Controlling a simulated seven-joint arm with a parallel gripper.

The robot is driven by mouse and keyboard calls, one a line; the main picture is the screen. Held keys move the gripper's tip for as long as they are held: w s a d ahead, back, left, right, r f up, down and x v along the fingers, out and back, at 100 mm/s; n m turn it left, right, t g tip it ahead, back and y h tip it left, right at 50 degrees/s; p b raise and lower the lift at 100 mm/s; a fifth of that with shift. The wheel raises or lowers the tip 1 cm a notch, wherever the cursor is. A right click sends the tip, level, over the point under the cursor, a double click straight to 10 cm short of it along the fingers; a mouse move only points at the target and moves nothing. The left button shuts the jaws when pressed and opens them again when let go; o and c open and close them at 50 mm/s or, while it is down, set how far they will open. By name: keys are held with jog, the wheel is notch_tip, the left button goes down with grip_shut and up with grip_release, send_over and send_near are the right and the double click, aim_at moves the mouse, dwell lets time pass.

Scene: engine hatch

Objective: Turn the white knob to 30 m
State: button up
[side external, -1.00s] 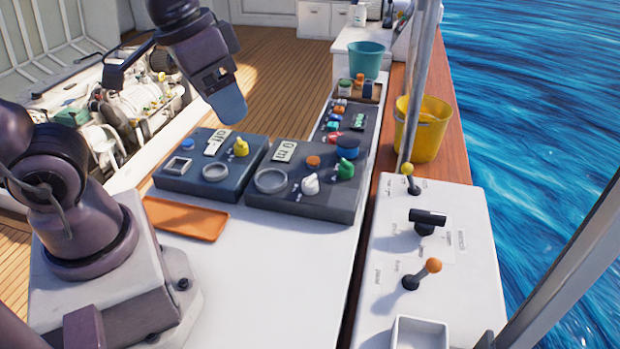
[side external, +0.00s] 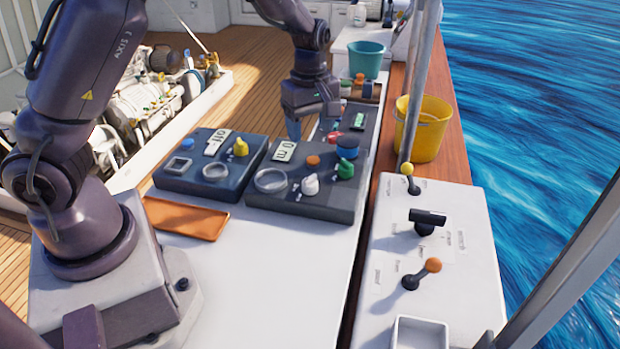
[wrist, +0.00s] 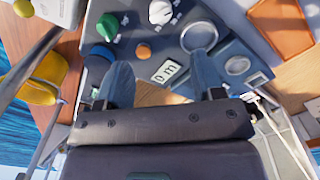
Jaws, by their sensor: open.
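The white knob (side external: 310,184) stands on the front of the right dark control box (side external: 300,206). In the wrist view the white knob (wrist: 161,12) is at the top, between the green knob (wrist: 131,19) and a round ring. The display (side external: 284,151) on that box reads "0 m"; it also shows in the wrist view (wrist: 166,72). My gripper (side external: 293,135) is above the back edge of this box, fingers pointing down, behind the display and apart from the white knob. In the wrist view its two blue fingers (wrist: 161,80) are spread with nothing between them.
On the same box are a green knob (side external: 346,169), a blue knob (side external: 347,146) and an orange button (side external: 313,161). A left box (side external: 200,187) carries a yellow knob (side external: 241,147). An orange tray (side external: 186,218) lies in front. A lever panel (side external: 440,265) is at right.

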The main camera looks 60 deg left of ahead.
aim_at(310, 177)
notch_tip(310, 177, down, 13)
dwell(0.5)
jog(key=c, duration=0.9)
